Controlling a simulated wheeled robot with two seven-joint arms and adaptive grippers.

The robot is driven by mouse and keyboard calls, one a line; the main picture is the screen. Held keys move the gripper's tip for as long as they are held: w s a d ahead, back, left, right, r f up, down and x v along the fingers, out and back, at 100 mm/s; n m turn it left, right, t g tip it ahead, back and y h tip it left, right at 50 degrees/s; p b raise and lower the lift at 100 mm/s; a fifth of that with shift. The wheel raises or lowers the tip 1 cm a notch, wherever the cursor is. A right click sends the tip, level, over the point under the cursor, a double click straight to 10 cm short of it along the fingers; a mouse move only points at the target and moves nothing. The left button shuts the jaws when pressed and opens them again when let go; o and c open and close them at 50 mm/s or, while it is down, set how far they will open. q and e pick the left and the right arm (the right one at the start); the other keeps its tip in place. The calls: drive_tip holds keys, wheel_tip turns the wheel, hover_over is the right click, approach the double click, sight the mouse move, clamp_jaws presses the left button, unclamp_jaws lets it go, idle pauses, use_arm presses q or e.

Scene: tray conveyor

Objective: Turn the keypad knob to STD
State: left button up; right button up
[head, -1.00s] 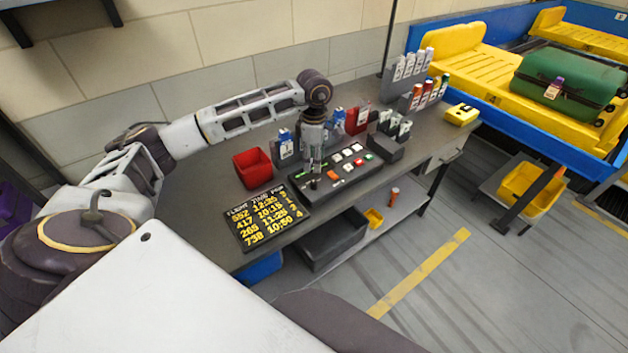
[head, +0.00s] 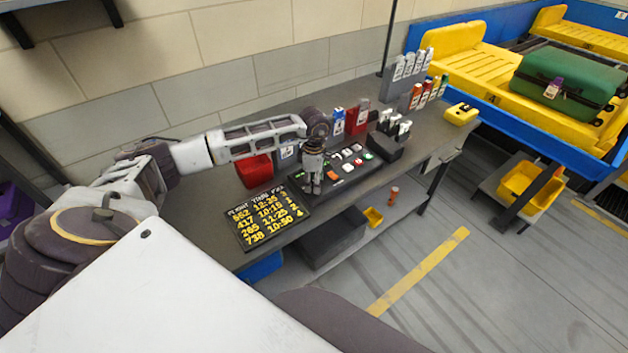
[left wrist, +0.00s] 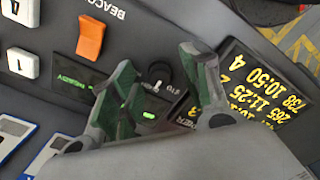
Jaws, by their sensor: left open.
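The keypad (head: 345,164) is a dark panel with white, red and green keys on the grey bench. My left gripper (head: 312,189) is low over its left end, pointing down. In the left wrist view the black keypad knob (left wrist: 158,72) shows between the open fingers of the left gripper (left wrist: 158,62), with a gap to each fingertip. Small white lettering by the knob is partly legible and looks like STD. I cannot tell for sure which mark the knob points to. In the head view the gripper hides the knob. My right gripper is not in view.
A flight board (head: 267,217) with yellow text lies left of the keypad. An orange switch (left wrist: 90,38) and a small green-lit display (left wrist: 75,77) are near the knob. A yellow conveyor tray holds a green suitcase (head: 565,85).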

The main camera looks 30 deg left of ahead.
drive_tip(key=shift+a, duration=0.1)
use_arm(q)
clamp_jaws()
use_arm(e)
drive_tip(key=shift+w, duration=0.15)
use_arm(q)
drive_tip(key=shift+n, duration=0.5)
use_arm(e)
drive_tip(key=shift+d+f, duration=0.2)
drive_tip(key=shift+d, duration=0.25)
use_arm(q)
drive_tip(key=shift+n+b, duration=0.6)
drive_tip(key=shift+n, duration=0.6)
drive_tip(key=n+b, duration=0.1)
drive_tip(key=n, duration=0.3)
drive_tip(key=shift+n, duration=0.8)
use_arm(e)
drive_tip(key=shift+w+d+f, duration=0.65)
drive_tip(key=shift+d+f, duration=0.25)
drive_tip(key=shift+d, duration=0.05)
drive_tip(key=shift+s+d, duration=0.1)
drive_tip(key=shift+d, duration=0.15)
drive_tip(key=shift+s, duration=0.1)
